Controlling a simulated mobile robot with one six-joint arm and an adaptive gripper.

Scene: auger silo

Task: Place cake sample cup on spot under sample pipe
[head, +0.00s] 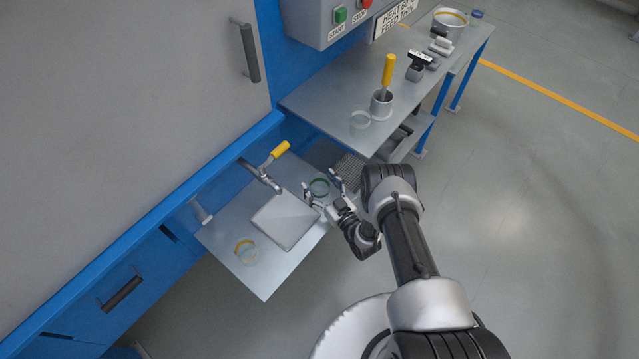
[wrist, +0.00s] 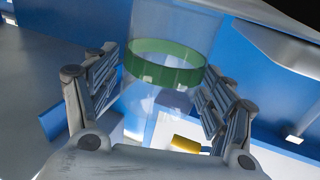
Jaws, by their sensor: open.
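A clear cup with a green band (head: 320,187) stands at the right corner of the metal shelf (head: 225,236). It also shows upright in the wrist view (wrist: 165,62), between my fingers. My gripper (head: 319,183) is open, one finger on each side of this cup, with a gap visible at the right finger. The sample pipe (head: 261,174) with a yellow handle (head: 280,149) juts from the blue wall over the shelf, left of the cup. A second clear cup with a yellow band (head: 245,252) stands at the shelf's front left. I cannot read which cup is for cake. No marked spot is clear under the pipe.
A pale square plate (head: 286,220) lies mid-shelf, between the two cups. A metal bench (head: 335,98) at the upper right holds a clear cup (head: 360,123), a pot with a yellow-handled tool (head: 381,104) and small devices. The floor at right is clear.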

